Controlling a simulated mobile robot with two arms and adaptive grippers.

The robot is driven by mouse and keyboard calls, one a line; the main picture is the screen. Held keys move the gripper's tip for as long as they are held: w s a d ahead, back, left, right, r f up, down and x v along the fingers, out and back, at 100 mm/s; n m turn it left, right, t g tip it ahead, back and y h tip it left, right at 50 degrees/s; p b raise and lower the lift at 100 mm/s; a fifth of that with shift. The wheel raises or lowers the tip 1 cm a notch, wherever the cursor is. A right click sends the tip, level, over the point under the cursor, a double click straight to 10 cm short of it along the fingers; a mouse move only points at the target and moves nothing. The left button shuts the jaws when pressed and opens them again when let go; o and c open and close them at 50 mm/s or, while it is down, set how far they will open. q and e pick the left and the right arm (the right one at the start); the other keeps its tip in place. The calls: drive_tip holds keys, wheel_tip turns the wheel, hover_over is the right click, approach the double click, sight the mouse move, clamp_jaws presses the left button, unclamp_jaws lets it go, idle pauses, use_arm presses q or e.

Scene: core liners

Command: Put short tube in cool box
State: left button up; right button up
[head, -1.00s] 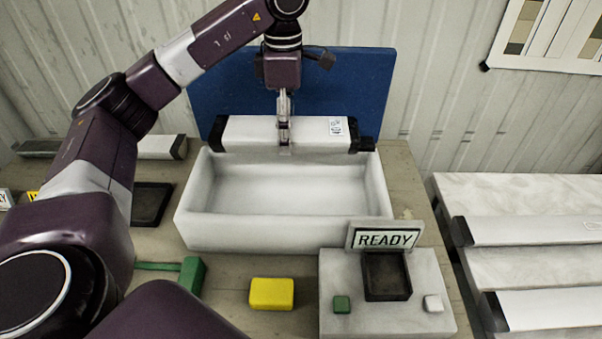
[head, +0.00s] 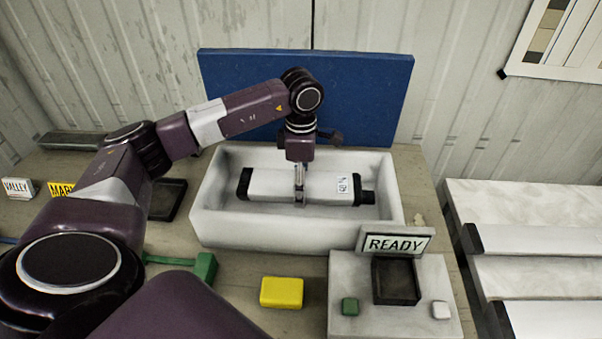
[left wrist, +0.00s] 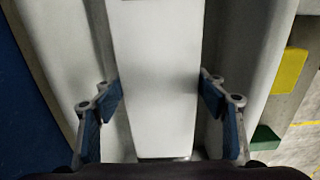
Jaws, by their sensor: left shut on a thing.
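The short tube (head: 325,187) is white with black end caps and a small printed label near its right end. It lies level inside the cool box (head: 293,230), a white open-topped box, with its top below the rim. My left gripper (head: 299,197) reaches down from above and is shut on the tube's middle. In the left wrist view the tube (left wrist: 156,70) fills the space between the two blue-padded fingers (left wrist: 160,100). I cannot tell whether the tube touches the box floor. My right gripper is not in view.
A blue panel (head: 350,95) stands behind the box. In front are a yellow block (head: 282,292), a green piece (head: 205,268) and a grey station with a READY sign (head: 395,243). A dark tray (head: 168,200) lies left; white tubes (head: 530,239) lie on the right rack.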

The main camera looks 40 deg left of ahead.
use_arm(q)
wheel_tip(320, 180, down, 3)
drive_tip(key=shift+p, duration=0.35)
drive_tip(key=shift+f, duration=0.15)
drive_tip(key=shift+f, duration=0.15)
drive_tip(key=o, duration=2.1)
drive_tip(key=shift+s, duration=0.1)
